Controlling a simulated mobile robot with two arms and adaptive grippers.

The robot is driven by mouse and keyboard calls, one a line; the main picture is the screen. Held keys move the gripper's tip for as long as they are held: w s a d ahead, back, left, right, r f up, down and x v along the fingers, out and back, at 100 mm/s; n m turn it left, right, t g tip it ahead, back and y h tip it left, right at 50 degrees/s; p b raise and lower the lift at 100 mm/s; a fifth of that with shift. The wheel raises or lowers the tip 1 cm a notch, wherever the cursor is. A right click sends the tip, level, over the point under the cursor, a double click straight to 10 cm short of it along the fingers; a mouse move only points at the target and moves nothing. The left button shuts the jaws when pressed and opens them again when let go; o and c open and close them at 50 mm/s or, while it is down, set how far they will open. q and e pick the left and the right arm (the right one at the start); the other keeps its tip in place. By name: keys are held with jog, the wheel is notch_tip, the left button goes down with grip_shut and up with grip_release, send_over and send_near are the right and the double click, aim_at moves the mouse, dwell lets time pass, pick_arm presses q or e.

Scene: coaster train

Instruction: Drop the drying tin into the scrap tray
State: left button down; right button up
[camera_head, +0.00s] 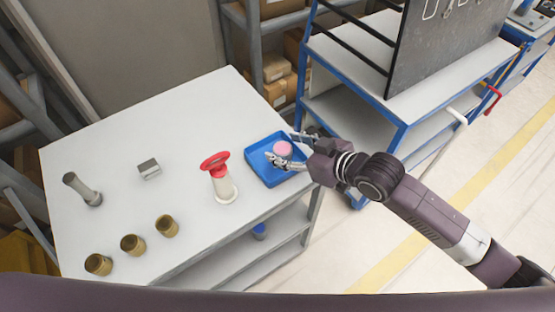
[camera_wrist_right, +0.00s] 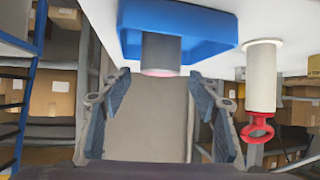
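A grey cylindrical tin with a pink top (camera_head: 283,148), seemingly the drying tin, stands in the blue scrap tray (camera_head: 256,168) at the table's right end. In the right wrist view, the picture is upside down: the tin (camera_wrist_right: 161,52) shows against the blue tray (camera_wrist_right: 205,28), its pink end toward my gripper. My right gripper (camera_head: 291,149) is at the tray, its fingers spread around the tin's top in the head view. In the wrist view, the open fingers (camera_wrist_right: 160,100) are clear of the tin, with a gap between. My left gripper is not in view.
A white cylinder with a red handle (camera_head: 219,180) stands just left of the tray. Several brass cups (camera_head: 132,244), a small metal block (camera_head: 149,169) and a grey cylinder (camera_head: 83,190) stand farther left on the white table. A blue-framed cart (camera_head: 365,80) is behind on the right.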

jog(key=shift+f, duration=0.1)
jog(key=v, duration=1.2)
dwell(0.4)
